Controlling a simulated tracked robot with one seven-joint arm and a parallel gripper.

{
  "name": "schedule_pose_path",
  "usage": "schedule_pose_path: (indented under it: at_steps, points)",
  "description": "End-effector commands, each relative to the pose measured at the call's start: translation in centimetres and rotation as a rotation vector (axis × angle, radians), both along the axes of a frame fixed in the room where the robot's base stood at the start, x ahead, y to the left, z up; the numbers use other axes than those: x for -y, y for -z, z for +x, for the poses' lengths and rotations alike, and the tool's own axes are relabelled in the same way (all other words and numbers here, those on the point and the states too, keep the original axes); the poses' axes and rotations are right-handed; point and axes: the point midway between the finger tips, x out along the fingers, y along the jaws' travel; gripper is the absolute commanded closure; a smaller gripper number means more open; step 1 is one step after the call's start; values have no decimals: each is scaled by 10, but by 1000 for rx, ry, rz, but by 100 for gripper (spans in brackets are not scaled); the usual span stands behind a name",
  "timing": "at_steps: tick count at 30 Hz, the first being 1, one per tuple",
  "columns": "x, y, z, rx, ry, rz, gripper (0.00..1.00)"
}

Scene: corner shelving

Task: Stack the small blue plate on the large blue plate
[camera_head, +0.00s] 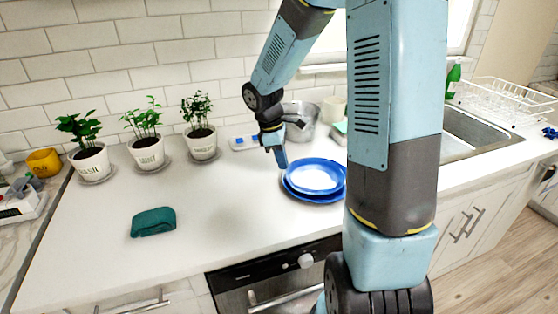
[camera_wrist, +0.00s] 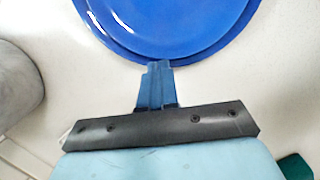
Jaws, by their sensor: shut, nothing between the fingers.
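The small blue plate (camera_head: 315,175) rests on top of the large blue plate (camera_head: 308,199) on the white counter, partly beside my arm in the head view. The large plate's rim shows around the small one's near side. In the wrist view the small plate (camera_wrist: 175,20) fills the top, with the large plate's rim (camera_wrist: 217,53) just outside it. My gripper (camera_head: 282,163) is shut and empty at the left edge of the plates. In the wrist view its fingertips (camera_wrist: 158,66) meet the rim's outline; whether they touch it I cannot tell.
A metal pot (camera_head: 300,120) stands behind the plates. Several potted herbs (camera_head: 148,152) line the wall at left. A teal cloth (camera_head: 153,222) lies on the front left counter. A sink (camera_head: 470,133) and dish rack (camera_head: 505,98) are at right. The middle-left counter is clear.

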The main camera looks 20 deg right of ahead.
Motion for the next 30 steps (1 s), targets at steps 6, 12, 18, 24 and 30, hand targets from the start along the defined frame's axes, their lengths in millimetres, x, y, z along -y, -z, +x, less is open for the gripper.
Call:
schedule_pose_path:
  at_steps: [6, 12, 18, 24, 30]
  points:
    - [17, 0, -10, -1, 2, -1, 100]
    - [17, 0, -9, -1, 1, -1, 100]
    - [12, 0, -7, -1, 0, 0, 100]
    - [-13, 1, 3, -1, -1, 1, 100]
    - [-24, -33, 9, 3, 5, -1, 100]
